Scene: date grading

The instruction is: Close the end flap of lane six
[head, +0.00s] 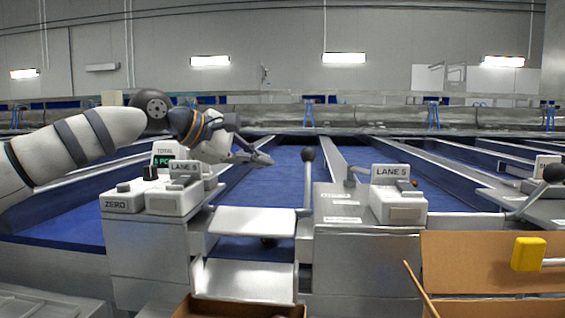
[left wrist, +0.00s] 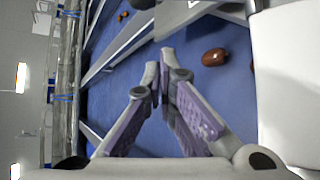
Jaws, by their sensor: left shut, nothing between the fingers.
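The LANE 6 box (head: 183,167) stands on a console at the left. To its right is a blue-floored lane (head: 270,185) with a metal flap (head: 255,221) at its near end, lying nearly flat. A lever with a black ball knob (head: 308,155) stands upright at the flap's right side. My left gripper (head: 266,160) is shut and empty over that lane, beyond the flap and left of the knob, apart from both. In the left wrist view its fingers (left wrist: 159,72) meet at the tips above the blue floor. My right gripper is not in view.
A metal chute (head: 245,280) lies below the flap, above a cardboard box edge. The LANE 5 box (head: 391,172) stands right of the knob. An open carton (head: 490,240) and a yellow block (head: 528,254) are at front right. A brown date (left wrist: 214,57) lies on the blue floor.

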